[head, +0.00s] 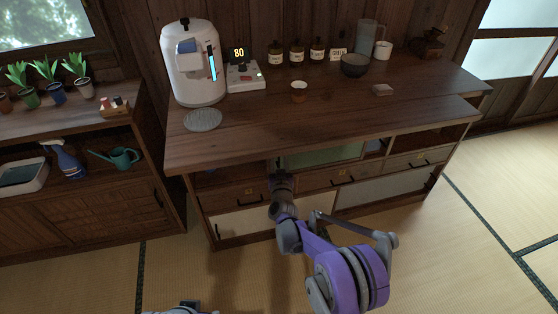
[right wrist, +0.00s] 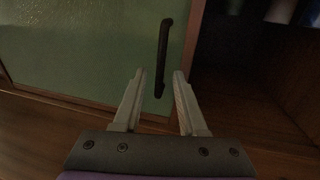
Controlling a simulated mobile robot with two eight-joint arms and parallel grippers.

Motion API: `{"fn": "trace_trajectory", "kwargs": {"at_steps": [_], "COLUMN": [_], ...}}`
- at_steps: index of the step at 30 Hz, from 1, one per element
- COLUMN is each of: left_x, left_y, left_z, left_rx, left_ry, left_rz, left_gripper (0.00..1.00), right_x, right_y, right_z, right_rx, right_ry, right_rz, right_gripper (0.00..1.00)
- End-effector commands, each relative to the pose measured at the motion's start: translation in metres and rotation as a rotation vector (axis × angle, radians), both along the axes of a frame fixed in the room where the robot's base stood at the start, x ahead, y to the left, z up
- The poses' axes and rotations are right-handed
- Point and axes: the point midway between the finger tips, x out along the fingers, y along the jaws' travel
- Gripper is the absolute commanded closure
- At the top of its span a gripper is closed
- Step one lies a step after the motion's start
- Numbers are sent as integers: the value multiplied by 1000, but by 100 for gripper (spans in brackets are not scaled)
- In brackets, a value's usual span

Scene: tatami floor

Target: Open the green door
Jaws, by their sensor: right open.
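The green door (head: 320,156) is a pale green panel under the counter top in the head view, partly hidden by the counter's edge. It fills the upper left of the right wrist view (right wrist: 80,55), in a wooden frame. Its dark vertical bar handle (right wrist: 164,55) is near the door's right edge. My right gripper (right wrist: 159,75) is open, and the handle's lower end shows between its two fingers. I cannot tell whether they touch it. In the head view the right gripper (head: 278,166) is at the door's left part, its fingertips hidden. My left gripper is not in view.
The wooden counter (head: 340,115) overhangs the door. A white dispenser (head: 194,65) and a dark bowl (head: 355,66) stand on top. The tatami floor (head: 480,230) at right is clear.

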Motion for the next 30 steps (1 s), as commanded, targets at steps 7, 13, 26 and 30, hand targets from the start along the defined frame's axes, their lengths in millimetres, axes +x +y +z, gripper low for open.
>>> {"fn": "trace_trajectory", "kwargs": {"at_steps": [7,13,26,30], "left_x": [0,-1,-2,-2], "left_y": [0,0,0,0], "left_z": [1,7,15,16], "left_rx": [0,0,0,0], "left_ry": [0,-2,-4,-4], "left_rz": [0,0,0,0], "left_gripper": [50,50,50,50], "right_x": [-3,-32,-103,-108], "right_y": [0,-2,-8,-9], "right_z": [0,2,0,0], "right_rx": [0,2,1,0], "right_ry": [0,-1,0,0], "right_rz": [0,1,1,1], "right_gripper": [59,59,59,59]}}
